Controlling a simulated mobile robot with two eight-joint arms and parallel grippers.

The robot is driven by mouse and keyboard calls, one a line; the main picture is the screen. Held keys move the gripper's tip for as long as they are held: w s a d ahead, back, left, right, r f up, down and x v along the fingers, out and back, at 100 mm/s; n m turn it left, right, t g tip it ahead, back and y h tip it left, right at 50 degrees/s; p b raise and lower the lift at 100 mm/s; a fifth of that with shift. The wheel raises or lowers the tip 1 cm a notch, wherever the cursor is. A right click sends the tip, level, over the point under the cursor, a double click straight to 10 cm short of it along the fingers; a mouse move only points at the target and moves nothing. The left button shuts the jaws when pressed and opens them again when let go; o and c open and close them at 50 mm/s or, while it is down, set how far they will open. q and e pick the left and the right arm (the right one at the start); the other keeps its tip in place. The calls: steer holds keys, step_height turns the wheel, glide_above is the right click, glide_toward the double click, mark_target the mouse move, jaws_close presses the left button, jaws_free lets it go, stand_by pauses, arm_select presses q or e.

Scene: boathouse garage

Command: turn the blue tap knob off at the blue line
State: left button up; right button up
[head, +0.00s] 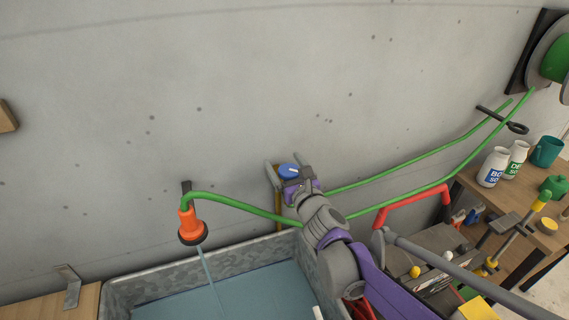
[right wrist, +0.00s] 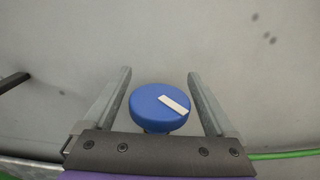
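The blue tap knob (head: 288,170) sits at the wall above the trough's back edge. In the right wrist view the knob (right wrist: 159,107) is a round blue disc with a white pointer mark, slanting from upper left to lower right. My right gripper (head: 287,165) is open, with one finger on each side of the knob; in the right wrist view (right wrist: 160,84) gaps show between both fingers and the knob. A blue line cannot be made out. Water runs from the orange hose nozzle (head: 190,226) into the trough. My left gripper is not in view.
The galvanized trough (head: 130,284) holds water below. A green hose (head: 240,207) crosses behind my right arm. On the right, a bench (head: 483,200) carries white bottles (head: 494,167), and a tool box with a red handle (head: 415,203) stands beside the arm.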

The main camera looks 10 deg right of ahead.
mark_target(293, 177)
steer(key=shift+o, duration=0.2)
steer(key=v, duration=1)
steer(key=shift+s+b, duration=0.35)
steer(key=shift+s, duration=0.05)
